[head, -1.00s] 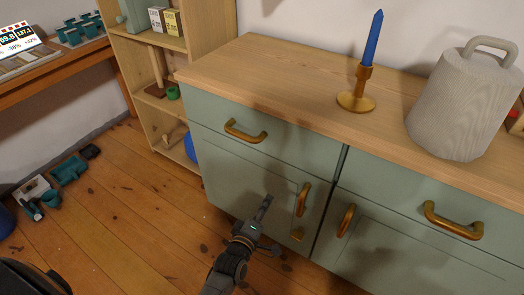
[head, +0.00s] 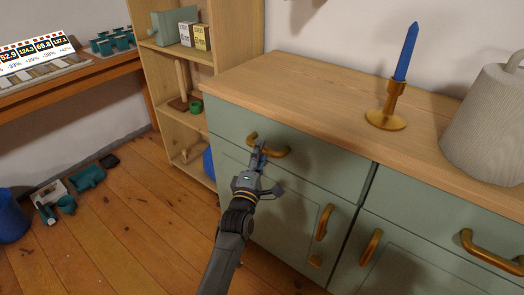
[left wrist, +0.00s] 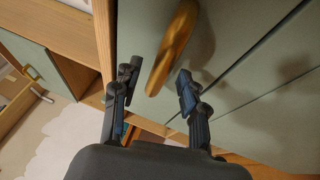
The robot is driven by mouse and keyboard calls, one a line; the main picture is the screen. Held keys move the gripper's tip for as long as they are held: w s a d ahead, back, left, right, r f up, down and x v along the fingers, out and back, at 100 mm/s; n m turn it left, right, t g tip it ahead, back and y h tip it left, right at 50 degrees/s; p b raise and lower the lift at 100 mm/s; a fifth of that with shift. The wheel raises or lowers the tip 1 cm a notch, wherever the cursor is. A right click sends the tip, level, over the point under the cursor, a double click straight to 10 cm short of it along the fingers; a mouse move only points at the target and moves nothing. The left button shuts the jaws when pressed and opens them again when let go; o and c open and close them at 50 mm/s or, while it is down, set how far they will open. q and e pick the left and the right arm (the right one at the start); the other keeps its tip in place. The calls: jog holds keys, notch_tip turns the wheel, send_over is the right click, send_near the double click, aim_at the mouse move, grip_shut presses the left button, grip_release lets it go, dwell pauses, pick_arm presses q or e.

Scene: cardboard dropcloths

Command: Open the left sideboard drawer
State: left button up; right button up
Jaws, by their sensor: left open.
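The green sideboard's left drawer (head: 318,168) is shut, its front flush with the cabinet. Its brass bow handle (head: 284,151) runs across the drawer front, and in the left wrist view the handle (left wrist: 173,48) stands between the two fingers. My left gripper (head: 261,152) is at the left part of this handle in the head view. In the left wrist view the left gripper (left wrist: 158,88) is open, with a finger on either side of the handle and gaps beside it. I cannot tell whether a finger touches it. My right gripper is not in view.
On the sideboard's wooden top (head: 300,92) stand a blue candle in a brass holder (head: 387,108) and a grey lidded vessel (head: 490,125). A wooden shelf unit (head: 230,50) stands close on the left. The floor (head: 140,230) in front is mostly clear.

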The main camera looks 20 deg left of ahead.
pick_arm(q)
jog(key=shift+w+a+r, duration=0.1)
jog(key=shift+w+r, duration=0.1)
jog(key=shift+w, duration=1)
grip_shut()
